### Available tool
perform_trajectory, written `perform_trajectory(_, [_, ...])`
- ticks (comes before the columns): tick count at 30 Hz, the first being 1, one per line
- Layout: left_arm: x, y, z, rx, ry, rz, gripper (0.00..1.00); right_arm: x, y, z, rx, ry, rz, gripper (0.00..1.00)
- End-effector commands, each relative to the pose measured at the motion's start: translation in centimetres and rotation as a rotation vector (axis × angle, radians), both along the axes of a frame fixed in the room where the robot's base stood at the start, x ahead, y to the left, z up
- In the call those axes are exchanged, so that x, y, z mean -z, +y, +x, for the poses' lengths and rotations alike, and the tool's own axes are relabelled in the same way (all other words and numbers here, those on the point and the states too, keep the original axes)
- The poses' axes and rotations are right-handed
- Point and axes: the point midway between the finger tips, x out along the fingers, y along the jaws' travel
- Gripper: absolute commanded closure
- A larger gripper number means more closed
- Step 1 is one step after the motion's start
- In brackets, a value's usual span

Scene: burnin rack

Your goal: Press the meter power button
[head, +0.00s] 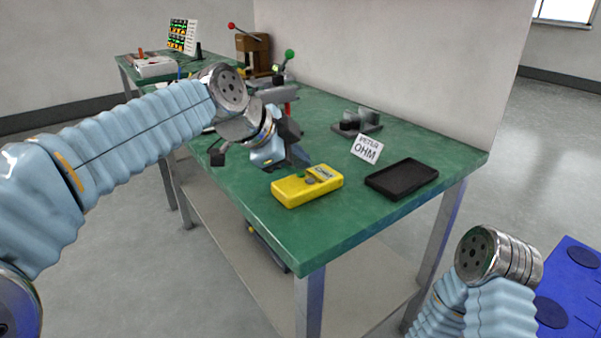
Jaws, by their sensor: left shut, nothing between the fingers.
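The yellow meter (320,188) lies flat on the green table near its front edge. On its top face I see a small green round button (301,174), a grey knob (310,181) and a display toward the far right end. My left gripper (299,156) is shut and empty. It appears just behind the meter in the picture, with its dark fingers toward the meter's far side. A gap shows between them, but I cannot tell its height. My right arm shows at the lower right, with its gripper out of view.
A black tray (379,188) lies right of the meter on the green table (270,226). Behind them stand a white "OHM" card (367,149) and a grey fixture (359,122). A red-and-green-handled device is partly hidden by my left arm. A wall borders the table's back.

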Motion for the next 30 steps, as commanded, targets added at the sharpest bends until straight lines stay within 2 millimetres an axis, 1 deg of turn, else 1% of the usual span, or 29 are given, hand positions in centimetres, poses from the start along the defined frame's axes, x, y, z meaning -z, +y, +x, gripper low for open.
perform_trajectory(1, [0.5, 0.1, 0.0, -0.001, 0.001, 0.000, 1.00, 0.4, 0.0, 0.0, 0.000, 0.000, 0.000, 1.00])
perform_trajectory(3, [0.7, 0.0, 0.0, 0.000, 0.000, -0.001, 1.00, 0.7, 0.0, 0.0, 0.000, 0.000, 0.000, 1.00])
perform_trajectory(20, [0.9, 0.0, 0.0, 0.001, 0.000, -0.001, 1.00, 0.8, 0.0, 0.0, 0.000, 0.000, 0.000, 1.00])
perform_trajectory(25, [0.6, 0.0, 0.0, 0.001, 0.001, 0.000, 1.00, 0.6, 0.0, 0.0, 0.000, 0.000, 0.000, 1.00])
perform_trajectory(30, [-0.2, 0.0, 0.0, 0.001, -0.001, 0.000, 1.00, 0.0, 0.0, 0.0, 0.000, 0.000, 0.000, 1.00])
